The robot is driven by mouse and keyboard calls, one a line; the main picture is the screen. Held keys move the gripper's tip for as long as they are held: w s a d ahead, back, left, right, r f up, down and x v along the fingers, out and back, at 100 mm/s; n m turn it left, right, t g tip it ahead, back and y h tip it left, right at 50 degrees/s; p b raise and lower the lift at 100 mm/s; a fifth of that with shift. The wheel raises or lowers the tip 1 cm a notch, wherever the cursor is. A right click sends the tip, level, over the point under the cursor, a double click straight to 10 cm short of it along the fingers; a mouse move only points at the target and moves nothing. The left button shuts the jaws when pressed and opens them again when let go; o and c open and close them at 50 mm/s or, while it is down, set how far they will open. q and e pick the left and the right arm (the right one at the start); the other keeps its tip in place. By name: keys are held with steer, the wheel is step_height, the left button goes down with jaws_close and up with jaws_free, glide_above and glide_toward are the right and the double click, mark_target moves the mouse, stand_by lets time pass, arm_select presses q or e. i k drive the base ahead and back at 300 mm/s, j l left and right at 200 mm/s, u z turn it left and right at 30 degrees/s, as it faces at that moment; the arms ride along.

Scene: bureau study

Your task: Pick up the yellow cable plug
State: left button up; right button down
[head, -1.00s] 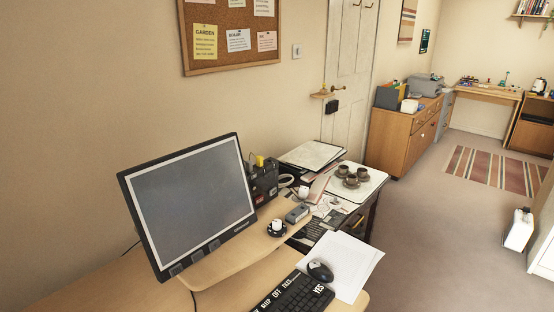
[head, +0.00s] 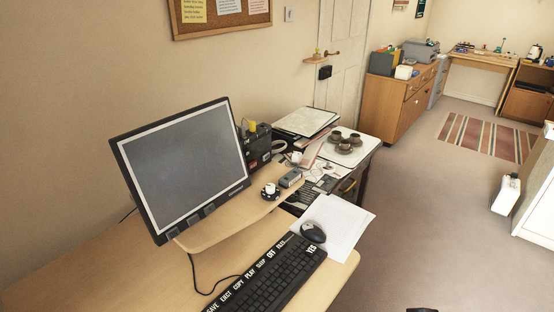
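A small yellow piece (head: 252,126), which looks like the yellow cable plug, stands up at the top of a dark box (head: 258,149) behind the monitor's right edge. It is too small for me to make out its shape, and the monitor hides part of the box. My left gripper is not in view. A dark tip (head: 422,310) at the bottom edge, right of the desk, seems to be part of my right arm or gripper. Too little of it shows to tell its state.
The monitor (head: 185,165) stands in front of the box's left side. A tray (head: 362,155) holds brown cups.

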mark_target(252, 123)
steer(key=i+l+u, duration=0.1)
steer(key=l, duration=0.5)
steer(key=i+l, duration=0.15)
steer(key=l, duration=0.45)
steer(key=i+l+u, duration=0.15)
steer(key=l, duration=0.4)
steer(key=l+u, duration=0.1)
steer(key=l, duration=0.5)
steer(key=i+l+u, duration=0.1)
steer(key=i+l, duration=0.3)
steer(key=l, duration=0.2)
steer(key=i+l+u, duration=0.15)
steer(key=l, duration=0.15)
steer(key=i+l+u, duration=0.1)
steer(key=l, duration=0.25)
steer(key=i, duration=0.1)
